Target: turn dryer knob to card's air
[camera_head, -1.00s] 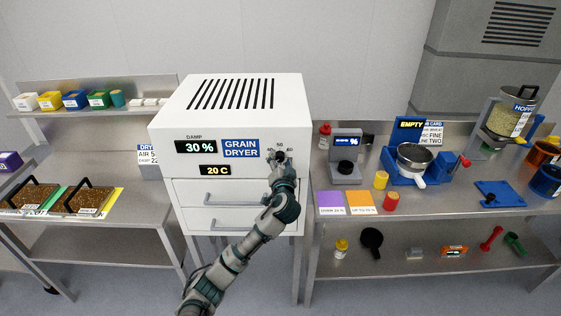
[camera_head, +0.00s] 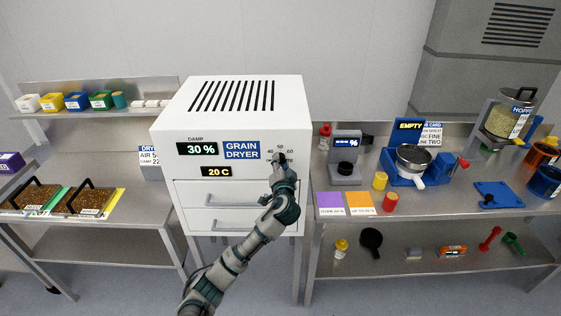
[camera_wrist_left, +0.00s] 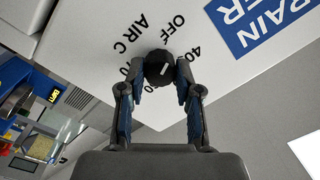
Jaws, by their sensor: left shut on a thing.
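The white grain dryer (camera_head: 240,95) stands in the middle of the head view. Its displays read 30 % (camera_head: 198,148) and 20 C (camera_head: 215,171). My left gripper (camera_head: 280,159) is at the dial on its front, shut on the knob. In the left wrist view the black knob (camera_wrist_left: 159,66) sits between the fingertips of my left gripper (camera_wrist_left: 159,73). A short white mark is on its face; which setting it points to is unclear. The labels OFF, 40 and AIR C show around it; others are covered. The dryer card (camera_head: 148,158) reads AIR 5 and 22, partly hidden behind the dryer.
A left bench (camera_head: 120,235) holds grain trays (camera_head: 88,200), with a shelf of coloured boxes above. A right bench (camera_head: 450,205) holds a meter (camera_head: 345,160), a blue grinder (camera_head: 410,165) and small jars. My right gripper is not in view.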

